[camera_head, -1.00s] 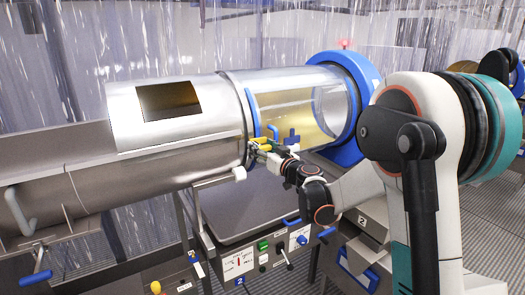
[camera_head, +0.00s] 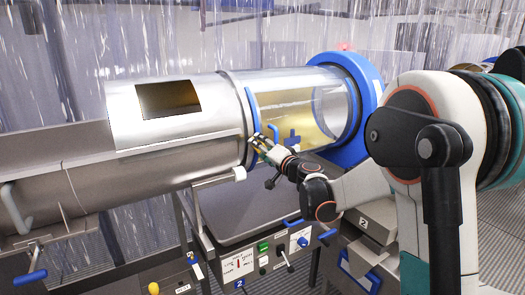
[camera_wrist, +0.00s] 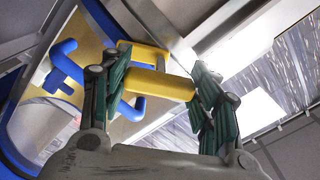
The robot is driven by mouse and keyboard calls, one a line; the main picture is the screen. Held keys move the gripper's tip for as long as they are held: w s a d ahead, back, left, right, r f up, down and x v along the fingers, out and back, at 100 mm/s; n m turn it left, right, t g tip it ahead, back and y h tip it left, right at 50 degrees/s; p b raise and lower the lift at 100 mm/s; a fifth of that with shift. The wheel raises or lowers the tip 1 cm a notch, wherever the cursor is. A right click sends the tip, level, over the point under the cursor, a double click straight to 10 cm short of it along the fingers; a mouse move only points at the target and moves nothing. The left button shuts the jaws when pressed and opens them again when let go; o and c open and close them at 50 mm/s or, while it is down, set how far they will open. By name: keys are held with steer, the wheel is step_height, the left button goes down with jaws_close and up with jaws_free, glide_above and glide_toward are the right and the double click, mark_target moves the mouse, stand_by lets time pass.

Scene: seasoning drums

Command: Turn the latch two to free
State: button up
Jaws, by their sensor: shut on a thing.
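My gripper (camera_wrist: 160,92) is shut on a yellow latch handle (camera_wrist: 160,84), with ribbed green finger pads on either side of it in the wrist view. The handle lies across between the pads. Yellow and blue latch parts (camera_wrist: 142,52) show just beyond it. In the head view my gripper (camera_head: 260,142) is at the near side of the drum, by the joint between the steel part (camera_head: 190,125) and the clear part (camera_head: 300,90). There the fingers mostly hide the yellow handle, and its exact angle cannot be told.
A blue cross-shaped knob (camera_head: 292,138) and a blue curved handle (camera_head: 252,108) sit close to my gripper. A blue ring (camera_head: 368,85) closes the drum's right end. Below is a control panel (camera_head: 262,255) with a label 2. A steel trough (camera_head: 70,180) is at left.

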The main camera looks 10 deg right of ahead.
steer(key=m+b, duration=0.1)
steer(key=m, duration=0.5)
steer(key=shift+m, duration=0.3)
stand_by(0.5)
steer(key=o, duration=1.1)
steer(key=v, duration=1.2)
